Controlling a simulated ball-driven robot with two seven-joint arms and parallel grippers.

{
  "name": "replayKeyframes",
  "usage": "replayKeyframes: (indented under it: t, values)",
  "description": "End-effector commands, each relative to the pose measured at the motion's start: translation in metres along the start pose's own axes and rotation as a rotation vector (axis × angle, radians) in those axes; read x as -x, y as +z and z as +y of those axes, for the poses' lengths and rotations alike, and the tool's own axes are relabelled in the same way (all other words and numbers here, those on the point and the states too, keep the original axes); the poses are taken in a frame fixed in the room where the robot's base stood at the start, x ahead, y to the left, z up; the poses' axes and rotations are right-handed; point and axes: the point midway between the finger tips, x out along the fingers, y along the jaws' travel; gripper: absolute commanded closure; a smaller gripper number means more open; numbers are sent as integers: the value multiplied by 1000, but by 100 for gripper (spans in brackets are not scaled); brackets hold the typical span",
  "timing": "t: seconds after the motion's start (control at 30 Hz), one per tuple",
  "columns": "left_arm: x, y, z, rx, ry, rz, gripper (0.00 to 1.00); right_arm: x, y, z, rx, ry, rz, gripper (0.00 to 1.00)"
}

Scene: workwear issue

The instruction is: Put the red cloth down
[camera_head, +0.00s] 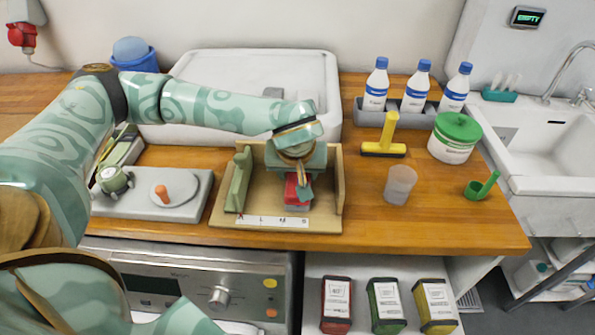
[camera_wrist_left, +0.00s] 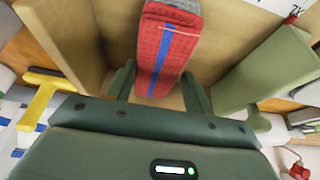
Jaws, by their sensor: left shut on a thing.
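The red cloth (camera_head: 291,190) is folded and has a blue stripe. It sits inside the wooden compartment (camera_head: 339,185), and it also shows in the left wrist view (camera_wrist_left: 150,45). My left gripper (camera_head: 302,187) points down into the compartment and is shut on the cloth, with one finger on each side in the left wrist view (camera_wrist_left: 158,88). Something grey (camera_wrist_left: 176,9) shows at the cloth's far end, perhaps under it. I cannot tell whether the cloth bears on it. My right gripper is not in view.
A green block (camera_head: 239,180) stands in the compartment's left side, left of the cloth. A yellow squeegee (camera_head: 385,148), a clear cup (camera_head: 399,184) and a green-lidded tub (camera_head: 453,140) stand to the right. A grey board (camera_head: 150,207) lies left. Counter between compartment and cup is clear.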

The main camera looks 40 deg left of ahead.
Motion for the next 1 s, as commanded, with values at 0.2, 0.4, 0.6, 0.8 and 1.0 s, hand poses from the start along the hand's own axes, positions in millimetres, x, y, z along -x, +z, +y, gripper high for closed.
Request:
replayKeyframes:
  t: [0.2,0.4,0.6,0.8,1.0]
  values:
    - [-3,1,0,0,0,0,29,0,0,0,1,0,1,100]
    - [-2,1,0,0,0,0,26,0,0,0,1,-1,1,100]
    - [7,-1,0,-1,2,1,26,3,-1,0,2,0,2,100]
    - [52,-3,1,-1,5,6,26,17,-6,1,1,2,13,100]
    - [96,-2,0,-1,3,4,26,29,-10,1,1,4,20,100]
